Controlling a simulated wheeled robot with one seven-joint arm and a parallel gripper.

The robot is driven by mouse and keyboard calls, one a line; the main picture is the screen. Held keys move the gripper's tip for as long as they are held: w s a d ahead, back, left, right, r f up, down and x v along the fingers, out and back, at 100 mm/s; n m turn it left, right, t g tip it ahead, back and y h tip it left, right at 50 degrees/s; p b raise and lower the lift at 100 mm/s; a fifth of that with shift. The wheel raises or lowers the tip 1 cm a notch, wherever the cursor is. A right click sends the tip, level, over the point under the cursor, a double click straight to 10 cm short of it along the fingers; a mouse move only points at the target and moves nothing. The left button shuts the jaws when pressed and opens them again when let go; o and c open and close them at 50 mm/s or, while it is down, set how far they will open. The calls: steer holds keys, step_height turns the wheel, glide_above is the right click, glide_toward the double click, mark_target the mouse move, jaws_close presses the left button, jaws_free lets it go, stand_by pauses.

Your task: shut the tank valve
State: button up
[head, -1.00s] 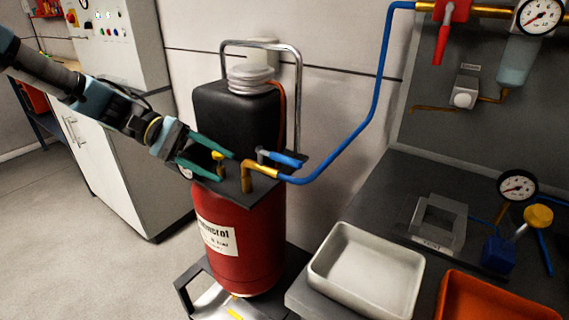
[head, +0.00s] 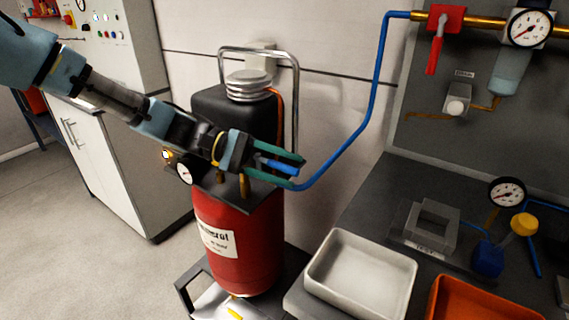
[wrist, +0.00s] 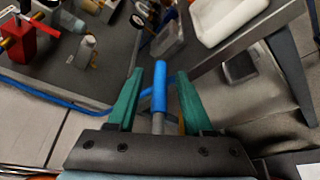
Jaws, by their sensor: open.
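The tank (head: 240,252) is red with a white label and stands on a low stand. On its top are brass fittings and a valve with a blue lever handle (head: 279,167). My gripper (head: 297,170) has green fingers and is over the tank top, around the blue lever. In the wrist view the lever (wrist: 159,90) lies between the two open green fingers (wrist: 162,95), with gaps on both sides. The valve body is mostly hidden behind my gripper in the head view.
A blue hose (head: 362,130) runs from the tank to the wall pipe, close to my gripper. A chrome handle frame (head: 296,95) and black container (head: 212,104) stand behind. A white tray (head: 312,277) and orange tray (head: 434,300) are on the bench at right.

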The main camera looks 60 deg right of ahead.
steer(key=shift+s, duration=0.1)
steer(key=shift+c, duration=0.3)
steer(key=shift+f, duration=0.1)
jaws_close()
stand_by(1.0)
